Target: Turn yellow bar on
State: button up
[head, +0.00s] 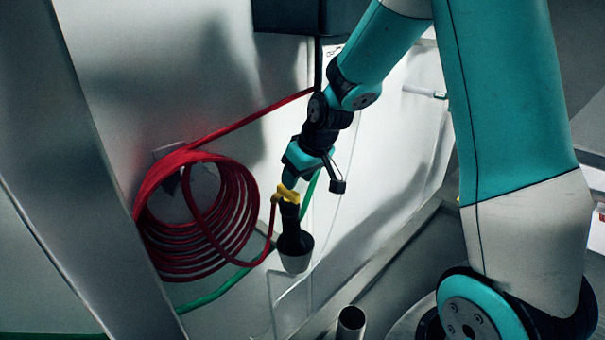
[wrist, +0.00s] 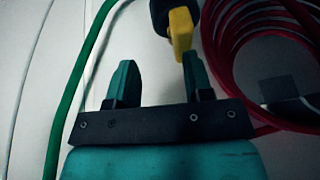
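The yellow bar (head: 288,194) sits on a black valve-like body (head: 292,228) with a pale cup-shaped lower end, by the wall. My gripper (head: 290,181) is just above the bar in the head view, and its fingers are hard to make out there. In the wrist view my gripper (wrist: 157,65) has its two teal fingers apart with nothing held between them. The yellow bar (wrist: 181,30) lies ahead of the fingers, its near end close to the tip of the right finger. I cannot tell whether they touch.
A coiled red hose (head: 205,220) hangs on the wall left of the valve. A green hose (head: 215,292) runs behind it, and it passes left of my gripper in the wrist view (wrist: 80,85). A metal tube (head: 350,322) stands below.

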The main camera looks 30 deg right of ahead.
jog(key=shift+s+f+g, duration=0.15)
jog(key=shift+s+f, duration=0.15)
jog(key=shift+f, duration=0.3)
jog(key=shift+s+f+g, duration=0.15)
jog(key=shift+s+f, duration=0.1)
jog(key=shift+f, duration=0.3)
jog(key=b+v, duration=0.3)
jog(key=v, duration=1.6)
jog(key=shift+w+a+r+t, duration=0.2)
jog(key=shift+w+r+t, duration=0.05)
jog(key=shift+w+t, duration=0.15)
